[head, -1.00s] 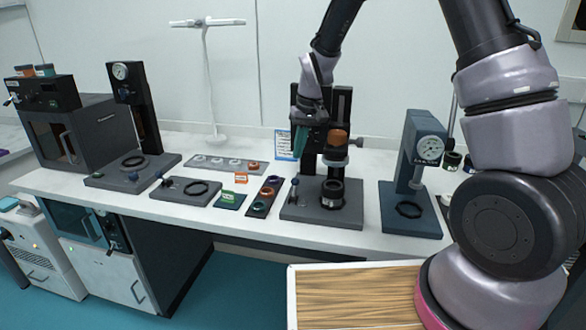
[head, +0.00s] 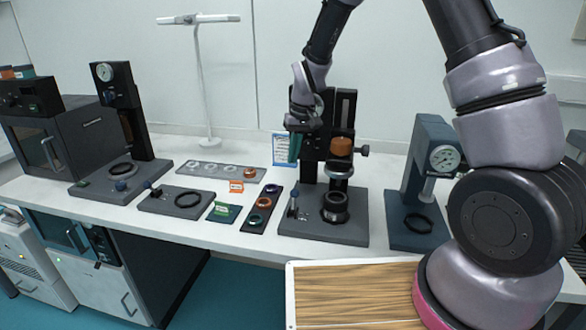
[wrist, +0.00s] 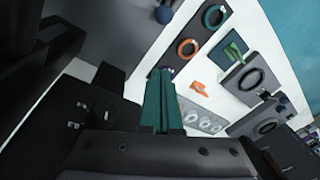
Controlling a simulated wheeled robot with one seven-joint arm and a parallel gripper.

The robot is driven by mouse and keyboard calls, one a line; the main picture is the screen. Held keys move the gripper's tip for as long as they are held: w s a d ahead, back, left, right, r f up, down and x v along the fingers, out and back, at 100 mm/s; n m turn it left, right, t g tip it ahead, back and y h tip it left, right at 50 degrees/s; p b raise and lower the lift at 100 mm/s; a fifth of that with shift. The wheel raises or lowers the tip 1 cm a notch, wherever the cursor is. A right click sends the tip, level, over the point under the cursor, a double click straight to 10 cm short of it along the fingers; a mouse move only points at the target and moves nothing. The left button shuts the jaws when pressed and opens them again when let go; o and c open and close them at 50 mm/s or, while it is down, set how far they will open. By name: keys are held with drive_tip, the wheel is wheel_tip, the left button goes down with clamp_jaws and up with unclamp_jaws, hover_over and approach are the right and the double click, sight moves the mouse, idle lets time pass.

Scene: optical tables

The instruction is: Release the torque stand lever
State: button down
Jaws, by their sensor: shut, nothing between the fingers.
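The central stand has a dark grey base (head: 350,232), a black column, an orange-brown cap (head: 341,146) and a black ring-shaped holder (head: 335,205). I take it for the torque stand; no label is readable. A small upright lever (head: 294,203) with a blue knob stands at the left of its base; the blue knob also shows at the top of the wrist view (wrist: 164,15). My gripper (head: 294,157) points down above the lever, apart from it. Its green fingers are together and empty, also seen in the wrist view (wrist: 160,100).
A gauge stand (head: 425,185) is at the right. A press with a gauge (head: 120,130) and a dark oven (head: 60,140) are at the left. Coloured rings lie on a black strip (head: 262,210) left of the stand. A wood-topped tray (head: 350,300) is in front.

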sight(294, 199)
drive_tip(key=f, duration=0.3)
drive_tip(key=a+f, duration=0.1)
drive_tip(key=f, duration=0.4)
drive_tip(key=shift+w+a+f, duration=0.1)
drive_tip(key=shift+a+f, duration=0.15)
drive_tip(key=shift+f, duration=0.05)
drive_tip(key=shift+s+d+r, duration=0.1)
drive_tip(key=shift+s+d, duration=0.1)
drive_tip(key=shift+s, duration=0.35)
drive_tip(key=shift+s+d+r, duration=0.1)
drive_tip(key=shift+s+d, duration=0.05)
drive_tip(key=shift+s, duration=0.35)
drive_tip(key=shift+s+d+r, duration=0.1)
drive_tip(key=shift+s+d, duration=0.1)
drive_tip(key=shift+s, duration=0.55)
drive_tip(key=shift+r, duration=0.1)
